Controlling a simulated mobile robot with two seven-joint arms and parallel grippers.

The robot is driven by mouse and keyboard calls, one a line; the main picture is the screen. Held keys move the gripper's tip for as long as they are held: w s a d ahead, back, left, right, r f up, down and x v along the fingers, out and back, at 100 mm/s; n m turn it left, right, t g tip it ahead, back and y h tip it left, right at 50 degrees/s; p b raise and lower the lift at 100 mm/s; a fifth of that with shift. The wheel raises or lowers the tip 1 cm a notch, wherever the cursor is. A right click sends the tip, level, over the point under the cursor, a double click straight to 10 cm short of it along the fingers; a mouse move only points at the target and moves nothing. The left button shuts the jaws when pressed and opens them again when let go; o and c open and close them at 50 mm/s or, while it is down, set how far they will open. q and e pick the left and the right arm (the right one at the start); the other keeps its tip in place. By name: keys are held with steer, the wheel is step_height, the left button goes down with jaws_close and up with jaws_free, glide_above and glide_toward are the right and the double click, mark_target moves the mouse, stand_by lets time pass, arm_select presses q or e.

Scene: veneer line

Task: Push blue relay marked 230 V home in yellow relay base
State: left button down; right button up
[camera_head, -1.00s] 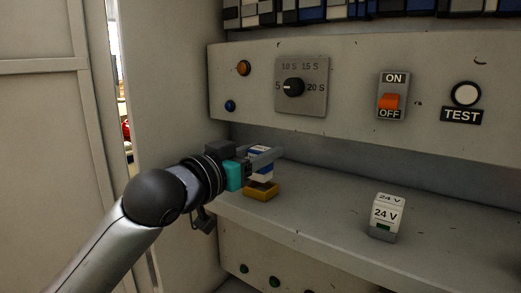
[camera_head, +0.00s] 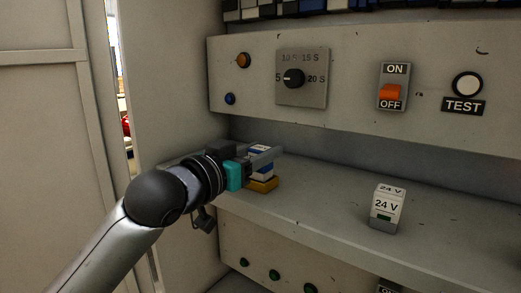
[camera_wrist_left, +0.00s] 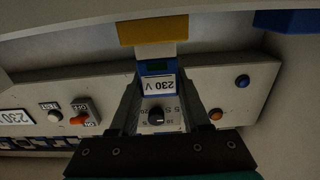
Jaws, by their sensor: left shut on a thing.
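The blue relay (camera_head: 262,173), with white parts, stands upright over the yellow relay base (camera_head: 263,186) on the shelf in the head view. My left gripper (camera_head: 264,158) is shut on the relay, its fingers on either side. The upside-down left wrist view shows the relay's 230 V label (camera_wrist_left: 158,85) between the fingers. The yellow base (camera_wrist_left: 153,29) is at the top there, with a pale part of the relay reaching to it. The relay is at the base; I cannot tell whether it is fully seated. My right gripper is not in view.
A 24 V relay (camera_head: 387,210) stands farther right on the shelf (camera_head: 320,190). Behind is a panel with a dial (camera_head: 302,78), an orange ON/OFF switch (camera_head: 391,91) and a TEST button (camera_head: 467,84). The shelf between the relays is clear.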

arm_select(q)
steer(key=shift+f+b, duration=0.4)
steer(key=shift+f, duration=0.4)
steer(key=shift+c, duration=1.4)
jaws_free()
steer(key=shift+s+a, duration=0.1)
steer(key=b+v, duration=1.3)
steer(key=v, duration=0.2)
steer(key=shift+r, duration=0.1)
